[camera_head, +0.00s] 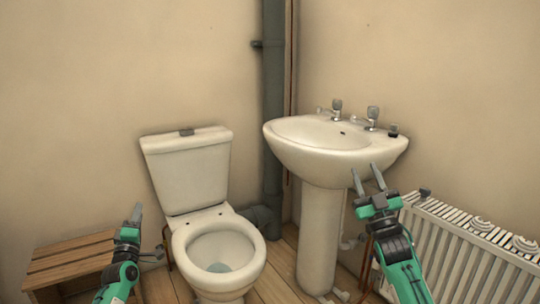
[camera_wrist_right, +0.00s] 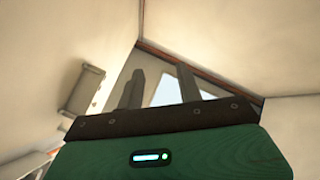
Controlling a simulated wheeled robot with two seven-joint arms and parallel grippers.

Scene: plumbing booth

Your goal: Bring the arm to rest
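My right gripper (camera_head: 368,179) is in front of the lower right side of the sink's bowl, pointing up, with its two fingers apart and nothing between them. In the right wrist view the two dark fingers (camera_wrist_right: 160,88) also stand apart and empty, with walls and a bright patch behind. My left gripper (camera_head: 135,217) is at the lower left, between the wooden bench and the toilet, pointing up. It is seen side-on, so the gap between its fingers cannot be made out.
A white toilet (camera_head: 187,173) stands left of centre. A pedestal sink (camera_head: 290,150) with two taps stands right of it. A radiator (camera_head: 450,250) is at the right, and a wooden bench (camera_head: 70,262) at the left. A dark pipe (camera_head: 272,100) runs up the corner.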

